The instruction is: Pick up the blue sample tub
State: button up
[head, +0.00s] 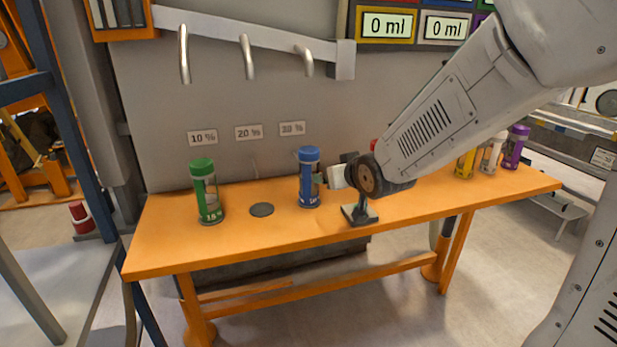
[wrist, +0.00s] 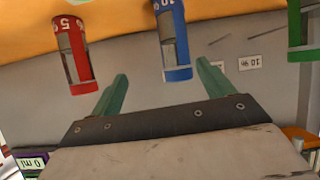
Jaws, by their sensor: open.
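The blue sample tub (head: 309,180) stands upright on the orange table, left of my gripper (head: 324,178) in the head view. It has a blue cap and a clear window. In the wrist view, which is turned upside down, the blue tub (wrist: 175,45) is ahead and slightly right of the middle of my gripper (wrist: 162,68). The two green fingers are spread apart with nothing held. The tub's cap end appears near the fingertips; I cannot tell whether it is between them. My gripper's fingers are mostly hidden in the head view.
A green tub (head: 207,195) stands at the left, with a dark disc (head: 262,210) on the orange table (head: 290,228). A red tub (wrist: 76,48) is beside the blue one in the wrist view. Yellow (head: 465,163), white (head: 490,155) and purple tubs (head: 515,147) stand at the right.

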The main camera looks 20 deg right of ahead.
aim_at(306, 158)
jog(key=w+t, duration=0.1)
jog(key=w, duration=0.1)
jog(key=w+a+f+t+y, duration=0.1)
jog(key=w, duration=0.1)
jog(key=w+t, duration=0.1)
jog(key=w, duration=0.1)
jog(key=shift+w+a+f+n+t+y, duration=0.15)
jog(key=shift+a+f+n+t+y, duration=0.15)
jog(key=shift+n+t, duration=0.1)
jog(key=shift+w+a+f+t+y, duration=0.1)
jog(key=shift+w+a+t+y, duration=0.1)
jog(key=shift+w+t+y, duration=0.3)
jog(key=w, duration=0.2)
jog(key=w+a, duration=0.1)
jog(key=w, duration=0.4)
jog(key=shift+w+a, duration=0.25)
jog(key=shift+w, duration=0.05)
jog(key=c, duration=1.3)
jog(key=shift+o, duration=0.2)
